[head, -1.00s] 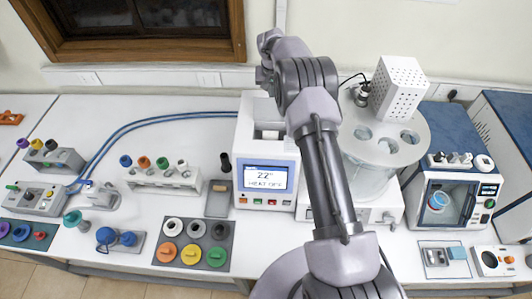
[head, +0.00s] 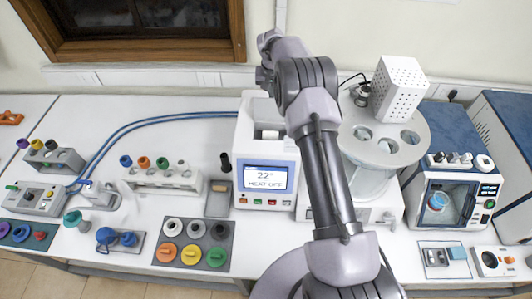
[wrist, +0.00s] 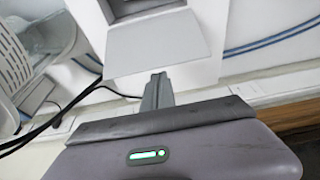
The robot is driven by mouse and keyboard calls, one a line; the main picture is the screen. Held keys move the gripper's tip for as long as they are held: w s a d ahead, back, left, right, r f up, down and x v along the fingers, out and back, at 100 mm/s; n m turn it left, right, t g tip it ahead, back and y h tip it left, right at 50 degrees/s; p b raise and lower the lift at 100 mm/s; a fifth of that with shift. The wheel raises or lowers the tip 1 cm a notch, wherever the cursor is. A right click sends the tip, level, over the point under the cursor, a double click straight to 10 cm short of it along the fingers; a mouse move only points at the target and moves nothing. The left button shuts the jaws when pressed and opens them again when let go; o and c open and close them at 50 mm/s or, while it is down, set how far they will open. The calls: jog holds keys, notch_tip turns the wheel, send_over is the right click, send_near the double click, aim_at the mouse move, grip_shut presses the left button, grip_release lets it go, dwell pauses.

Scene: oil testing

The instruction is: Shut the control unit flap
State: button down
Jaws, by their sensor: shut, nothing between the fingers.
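The control unit (head: 249,181) is a white box with a blue-edged screen reading 22° and small buttons below it, at the middle of the bench in the head view. Its flap (wrist: 158,44) is a pale grey panel, standing open beside a recessed opening in the wrist view. My gripper (wrist: 158,78) is shut and empty, its narrow grey fingers pointing at the flap's near edge. I cannot tell whether the tips touch the flap. In the head view my arm reaches over the bench to the back of the unit, and the fingertips are not clearly visible.
A round glass bath (head: 370,170) with a holed lid and a perforated white box (head: 398,87) stand close to the right of the unit. Blue hoses (head: 150,121) run to its left. A wall and a wooden window frame (head: 150,50) are close behind.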

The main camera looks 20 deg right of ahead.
aim_at(272, 102)
dwell(0.4)
jog(key=shift+s+a+f+b, duration=0.1)
jog(key=shift+s+a+b, duration=0.15)
jog(key=shift+s+b, duration=0.35)
jog(key=shift+s+a+b, duration=0.25)
jog(key=shift+s+b, duration=0.35)
jog(key=shift+s+a+f+b, duration=0.1)
jog(key=shift+s+a+b, duration=0.15)
jog(key=shift+s+b, duration=0.35)
jog(key=shift+s+a+r+b, duration=0.15)
jog(key=shift+s+a+b, duration=0.15)
jog(key=shift+s+b, duration=0.35)
jog(key=shift+s+a+r+b, duration=0.1)
jog(key=shift+s+a+b, duration=0.2)
jog(key=shift+s+b, duration=0.35)
jog(key=shift+s+f, duration=0.1)
jog(key=shift+s, duration=0.05)
jog(key=shift+s+a+f+b, duration=0.1)
jog(key=shift+s+f+b, duration=0.1)
jog(key=shift+b, duration=0.1)
jog(key=shift+s+a+f+b, duration=0.2)
jog(key=shift+s+a+b, duration=0.05)
jog(key=shift+s+b, duration=0.35)
jog(key=shift+s+a+f+b, duration=0.15)
jog(key=shift+s+a+b, duration=0.1)
jog(key=shift+s+b, duration=0.35)
notch_tip(272, 102, up, 9)
jog(key=p, duration=0.6)
jog(key=shift+r, duration=0.15)
